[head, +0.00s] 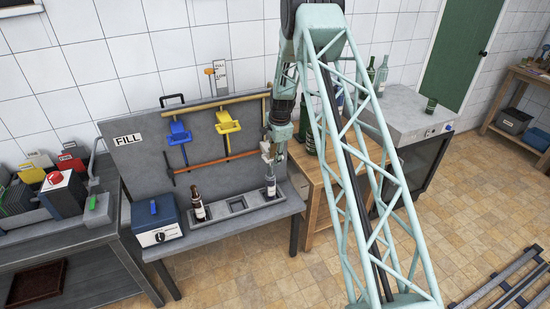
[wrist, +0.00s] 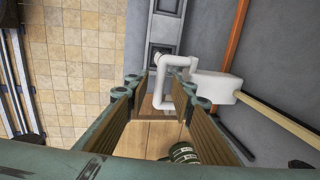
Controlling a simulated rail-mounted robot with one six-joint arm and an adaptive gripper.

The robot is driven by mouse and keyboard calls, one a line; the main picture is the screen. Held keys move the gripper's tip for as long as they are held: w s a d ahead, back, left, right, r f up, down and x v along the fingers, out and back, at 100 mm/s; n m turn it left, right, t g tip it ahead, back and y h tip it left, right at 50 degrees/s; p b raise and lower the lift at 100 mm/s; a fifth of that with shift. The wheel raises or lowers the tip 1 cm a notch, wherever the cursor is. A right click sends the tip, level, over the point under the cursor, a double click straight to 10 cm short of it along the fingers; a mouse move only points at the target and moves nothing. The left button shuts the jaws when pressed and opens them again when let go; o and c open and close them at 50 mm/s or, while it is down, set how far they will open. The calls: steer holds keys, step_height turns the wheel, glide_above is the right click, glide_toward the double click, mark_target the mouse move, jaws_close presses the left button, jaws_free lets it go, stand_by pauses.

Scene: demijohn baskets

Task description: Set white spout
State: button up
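The white spout (wrist: 215,88) sits on the yellow rail of the fill board in the wrist view, with a bent white tube (wrist: 165,62) reaching out from it. In the head view only a small part of the white spout (head: 266,151) shows beside my gripper (head: 270,146). In the wrist view my gripper (wrist: 161,76) is open, its two brown-padded fingers on either side of the tube's end. Gaps show between tube and pads. A blue spout (head: 178,133) and a yellow spout (head: 228,122) hang further left on the grey board (head: 140,150).
A blue box (head: 156,221) stands left of the tray. Green bottles (head: 382,76) stand on the grey cabinet (head: 405,108) at right.

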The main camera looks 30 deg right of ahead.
steer(key=shift+c, duration=0.2)
jaws_close()
step_height(320, 180, up, 22)
steer(key=p, duration=0.3)
steer(key=shift+r+p, duration=0.2)
steer(key=shift+p, duration=0.15)
steer(key=shift+w, duration=0.1)
steer(key=shift+o, duration=0.2)
jaws_free()
steer(key=shift+r, duration=0.15)
steer(key=shift+f, duration=0.2)
steer(key=shift+r, duration=0.1)
